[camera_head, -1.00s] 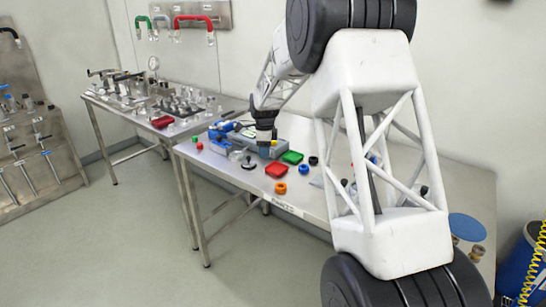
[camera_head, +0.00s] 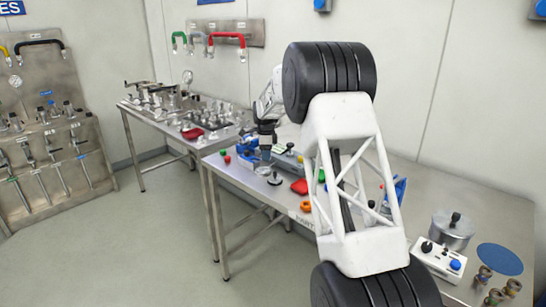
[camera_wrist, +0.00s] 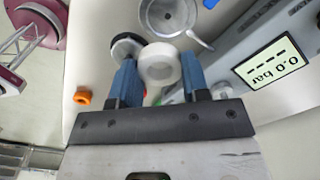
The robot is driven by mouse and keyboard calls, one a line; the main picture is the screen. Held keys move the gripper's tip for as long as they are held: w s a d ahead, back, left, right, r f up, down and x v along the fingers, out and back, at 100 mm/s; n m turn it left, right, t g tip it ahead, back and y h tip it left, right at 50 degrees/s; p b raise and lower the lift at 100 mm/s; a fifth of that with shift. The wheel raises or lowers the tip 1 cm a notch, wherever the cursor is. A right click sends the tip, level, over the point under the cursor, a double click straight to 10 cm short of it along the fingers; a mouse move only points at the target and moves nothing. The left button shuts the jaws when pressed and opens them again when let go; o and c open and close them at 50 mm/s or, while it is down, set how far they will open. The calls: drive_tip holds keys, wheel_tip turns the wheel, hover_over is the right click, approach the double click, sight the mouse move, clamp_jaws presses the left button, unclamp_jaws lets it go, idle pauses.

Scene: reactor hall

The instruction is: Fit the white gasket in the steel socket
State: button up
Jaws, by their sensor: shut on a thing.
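The white gasket (camera_wrist: 160,66) is a thick ring with a round hole. In the wrist view it sits between the two blue fingers of my gripper (camera_wrist: 159,72), which is shut on it. A round, open steel cup (camera_wrist: 168,14), which looks like the socket, lies just beyond the gasket at the top of the wrist view. The gasket appears apart from the cup, but I cannot tell the height between them.
A grey device with a "0.0 bar" display (camera_wrist: 268,63) stands right of the gasket. A lidded steel pot (camera_head: 452,232) stands far right.

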sight(263, 170)
drive_tip(key=shift+w+a, duration=0.65)
drive_tip(key=shift+f, duration=0.2)
drive_tip(key=shift+f, duration=2.5)
drive_tip(key=shift+f, duration=0.6)
idle(1.1)
drive_tip(key=o, duration=0.9)
drive_tip(key=shift+c, duration=1.2)
drive_tip(key=shift+o, duration=0.2)
drive_tip(key=shift+r, duration=0.15)
